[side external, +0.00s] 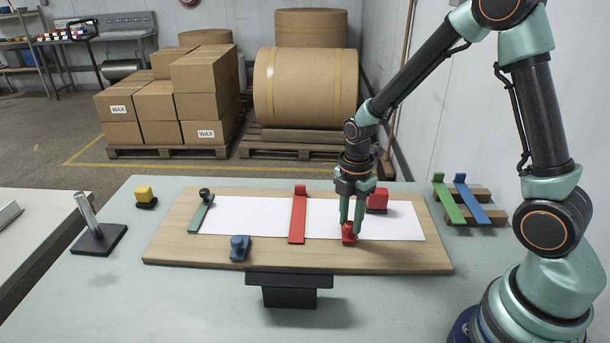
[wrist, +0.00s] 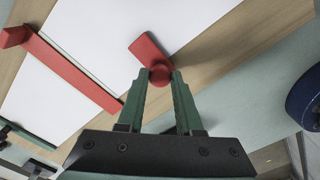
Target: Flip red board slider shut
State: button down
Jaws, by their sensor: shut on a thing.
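The red board slider (side external: 348,238) is a short red plate with a round knob, at the front edge of the wooden board (side external: 170,245), right of the middle. In the wrist view the red slider's plate (wrist: 146,49) reaches from the knob over the edge of the white paper (side external: 385,222). My gripper (side external: 350,224) points down from above and is shut on the red slider's knob. In the wrist view the green fingertips (wrist: 160,80) sit on either side of the knob. The fingers partly hide the slider in the side view.
A red bar (side external: 298,218) crosses the paper left of my gripper. A red block (side external: 377,200) stands close behind it. A blue slider (side external: 240,248) is at the front left. A green bar (side external: 202,215) lies across the left end. Green and blue strips (side external: 447,203) rest on a rack at right.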

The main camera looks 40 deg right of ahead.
aim_at(350, 222)
jog(key=shift+w+d, duration=0.25)
jog(key=c, duration=0.6)
grip_release()
jog(key=shift+a+r, duration=0.1)
notch_tip(350, 222, up, 12)
jog(key=s+a+r+m+t, duration=0.2)
jog(key=s+r+m+t, duration=0.3)
jog(key=m, duration=1.3)
jog(key=s+r, duration=0.2)
jog(key=s, duration=0.1)
jog(key=shift+s+a+r+t, duration=0.2)
jog(key=shift+a+r+t, duration=0.1)
jog(key=shift+a+r, duration=0.1)
